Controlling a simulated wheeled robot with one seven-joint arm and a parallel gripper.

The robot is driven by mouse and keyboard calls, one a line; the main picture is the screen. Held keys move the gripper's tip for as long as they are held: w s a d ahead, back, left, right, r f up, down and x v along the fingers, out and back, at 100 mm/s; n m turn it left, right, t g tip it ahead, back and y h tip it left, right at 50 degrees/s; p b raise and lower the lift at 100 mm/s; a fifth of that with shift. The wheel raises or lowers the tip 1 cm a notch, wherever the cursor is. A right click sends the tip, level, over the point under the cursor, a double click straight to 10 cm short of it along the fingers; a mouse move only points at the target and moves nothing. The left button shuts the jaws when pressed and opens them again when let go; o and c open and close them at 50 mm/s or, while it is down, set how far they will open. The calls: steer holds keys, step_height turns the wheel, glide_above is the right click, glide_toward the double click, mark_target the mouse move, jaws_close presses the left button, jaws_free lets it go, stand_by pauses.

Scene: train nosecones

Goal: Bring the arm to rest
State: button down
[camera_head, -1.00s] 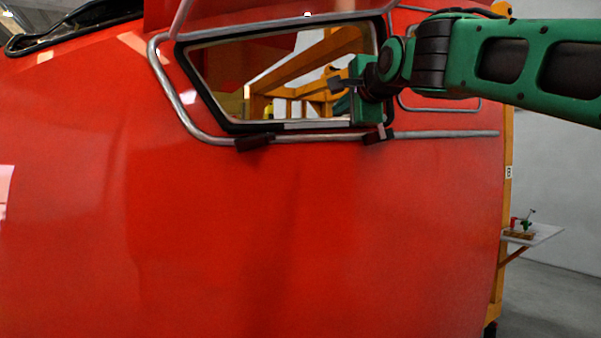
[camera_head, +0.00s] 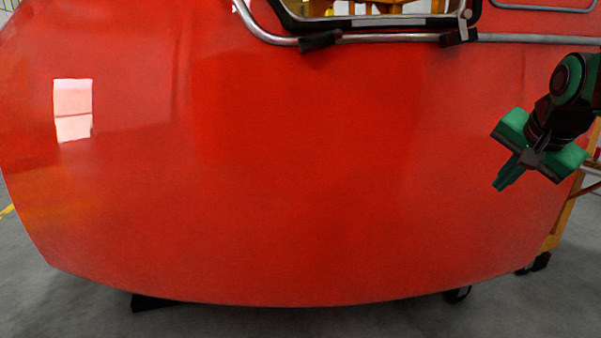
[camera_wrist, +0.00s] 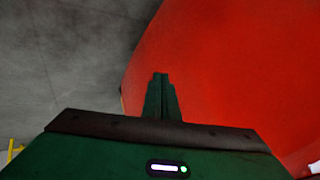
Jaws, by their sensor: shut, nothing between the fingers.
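My gripper (camera_head: 503,180) is at the right of the head view, in front of the lower right part of the red train nosecone (camera_head: 290,180). It points down and to the left and holds nothing. In the wrist view my gripper (camera_wrist: 161,78) shows its two green fingers together, with the red nosecone (camera_wrist: 225,80) beyond and to the right. I cannot tell the exact gap between the fingers and the red shell.
A window opening with a metal rail (camera_head: 400,38) runs along the nosecone's top. An orange stand (camera_head: 560,220) with casters is behind its right edge. Grey floor (camera_head: 400,322) lies below, and the wrist view shows grey floor (camera_wrist: 60,60) at left.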

steer(key=s+f+n+g+y, duration=0.1)
steer(key=s+f+n+g, duration=0.1)
steer(key=s+f, duration=0.8)
steer(key=s+f+n+g+y, duration=0.1)
steer(key=s+f+n+g, duration=0.2)
steer(key=s+f, duration=0.8)
steer(key=s+g, duration=0.2)
steer(key=s, duration=0.3)
steer(key=shift+d+f, duration=0.15)
steer(key=shift+f, duration=0.15)
steer(key=shift+w, duration=0.1)
steer(key=shift+w+f+g, duration=0.2)
steer(key=shift+w+g, duration=0.1)
steer(key=shift+w, duration=0.3)
